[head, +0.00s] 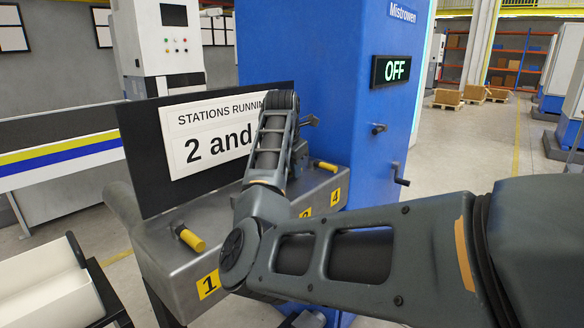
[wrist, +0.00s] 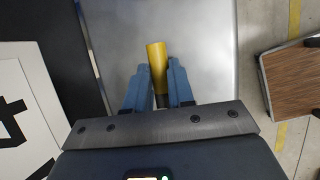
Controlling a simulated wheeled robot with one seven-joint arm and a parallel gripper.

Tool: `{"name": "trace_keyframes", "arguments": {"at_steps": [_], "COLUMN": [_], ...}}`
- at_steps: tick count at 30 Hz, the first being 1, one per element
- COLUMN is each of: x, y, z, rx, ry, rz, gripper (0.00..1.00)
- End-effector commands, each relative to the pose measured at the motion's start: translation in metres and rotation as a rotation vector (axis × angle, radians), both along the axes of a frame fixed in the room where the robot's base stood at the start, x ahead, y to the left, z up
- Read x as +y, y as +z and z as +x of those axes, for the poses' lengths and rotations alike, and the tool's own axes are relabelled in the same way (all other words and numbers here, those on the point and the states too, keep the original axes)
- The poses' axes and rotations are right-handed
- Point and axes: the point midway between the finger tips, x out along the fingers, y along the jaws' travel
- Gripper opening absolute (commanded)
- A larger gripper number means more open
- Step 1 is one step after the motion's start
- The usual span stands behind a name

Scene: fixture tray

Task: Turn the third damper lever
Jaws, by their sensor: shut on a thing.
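The metal damper box (head: 165,245) has yellow-handled levers on its top and number tags along its front. The lever near tag 1 (head: 188,238) is clear in the head view. Another yellow handle (head: 325,166) shows just right of my wrist, near tag 4 (head: 335,196). In the wrist view, the blue fingers of my gripper (wrist: 160,78) are shut on a damper lever (wrist: 157,62). Its yellow end sticks out past the fingertips. In the head view my arm hides the jaws and the middle of the box, so I cannot tell the held lever's number.
A sign (head: 190,140) on a black board behind the levers reads "STATIONS RUNNING 2 and", its end hidden by my arm. A blue cabinet (head: 320,60) with an "OFF" display (head: 391,70) stands behind. A white trough (head: 45,285) stands at the lower left.

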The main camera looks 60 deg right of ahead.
Motion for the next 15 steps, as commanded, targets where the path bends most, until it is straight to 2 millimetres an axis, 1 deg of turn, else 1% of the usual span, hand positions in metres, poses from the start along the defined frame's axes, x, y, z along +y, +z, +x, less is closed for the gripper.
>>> {"name": "trace_keyframes", "arguments": {"at_steps": [8, 15], "x": [0.0016, 0.0061], "y": [-0.0005, -0.0019], "z": [-0.0021, -0.0079], "rx": [-0.001, -0.003], "ry": [-0.069, -0.239], "rz": [0.000, 0.002], "gripper": [0.00, 0.00]}}
